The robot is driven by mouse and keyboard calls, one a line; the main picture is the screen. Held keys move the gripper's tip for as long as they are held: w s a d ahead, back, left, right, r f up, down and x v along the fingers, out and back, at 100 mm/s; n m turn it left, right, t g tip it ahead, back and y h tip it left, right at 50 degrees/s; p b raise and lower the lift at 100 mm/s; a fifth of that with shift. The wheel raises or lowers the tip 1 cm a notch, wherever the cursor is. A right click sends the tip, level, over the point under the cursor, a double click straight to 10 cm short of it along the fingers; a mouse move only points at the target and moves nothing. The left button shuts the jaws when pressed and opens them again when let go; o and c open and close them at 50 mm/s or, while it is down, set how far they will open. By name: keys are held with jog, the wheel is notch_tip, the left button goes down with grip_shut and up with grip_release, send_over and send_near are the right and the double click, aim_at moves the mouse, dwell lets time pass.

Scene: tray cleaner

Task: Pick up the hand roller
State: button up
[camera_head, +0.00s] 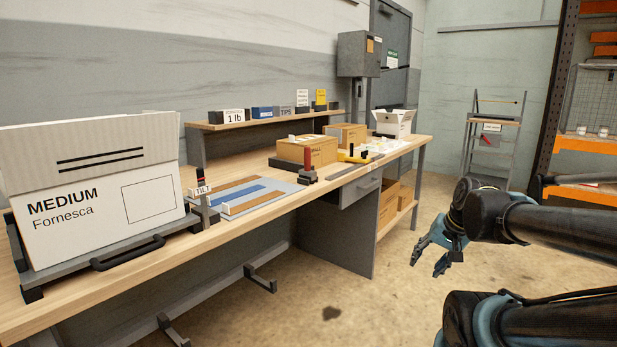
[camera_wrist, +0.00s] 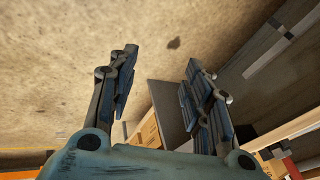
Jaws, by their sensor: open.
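I cannot tell for sure which item is the hand roller. An upright red-handled tool on a dark base (camera_head: 308,166) stands near the front edge of the wooden workbench (camera_head: 235,231), right of a grey mat. A small yellow and black tool (camera_head: 354,156) lies farther along the bench, in front of the cartons. My gripper (camera_head: 429,262) is open and empty, over the floor to the right of the bench and apart from both tools. In the wrist view its two fingers (camera_wrist: 160,85) are spread, with floor and part of the bench beyond.
A large white MEDIUM box (camera_head: 95,195) fills the bench's left end. The grey mat (camera_head: 284,187) carries blue and brown strips. Brown cartons (camera_head: 306,150) and an open white box (camera_head: 393,122) stand farther back. The floor between bench and gripper is clear. An orange rack (camera_head: 585,144) stands right.

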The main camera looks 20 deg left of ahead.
aim_at(309, 154)
jog(key=w+a+r+m+t+y, duration=0.2)
jog(key=w+a+r+m+y, duration=0.1)
jog(key=w+a+r+m, duration=0.4)
jog(key=w+a+r+m+t+y, duration=0.1)
jog(key=w+a+r+m+y, duration=0.25)
jog(key=w+a, duration=0.45)
jog(key=w+a+r+m+t+y, duration=0.2)
jog(key=w+a+r+m+y, duration=0.3)
jog(key=a, duration=0.5)
jog(key=w+a+r+m+t, duration=0.1)
jog(key=w+a+m, duration=0.1)
jog(key=w+a, duration=0.3)
jog(key=w+a+r+m+t, duration=0.1)
jog(key=w+a+m, duration=0.2)
jog(key=w+a, duration=0.2)
jog(key=w+a+r+m+h, duration=0.1)
jog(key=w+a+m, duration=0.2)
jog(key=a, duration=0.6)
jog(key=shift+w+a+m+t, duration=0.1)
jog(key=shift+w+m+t, duration=0.25)
jog(key=shift+w, duration=0.9)
grip_shut()
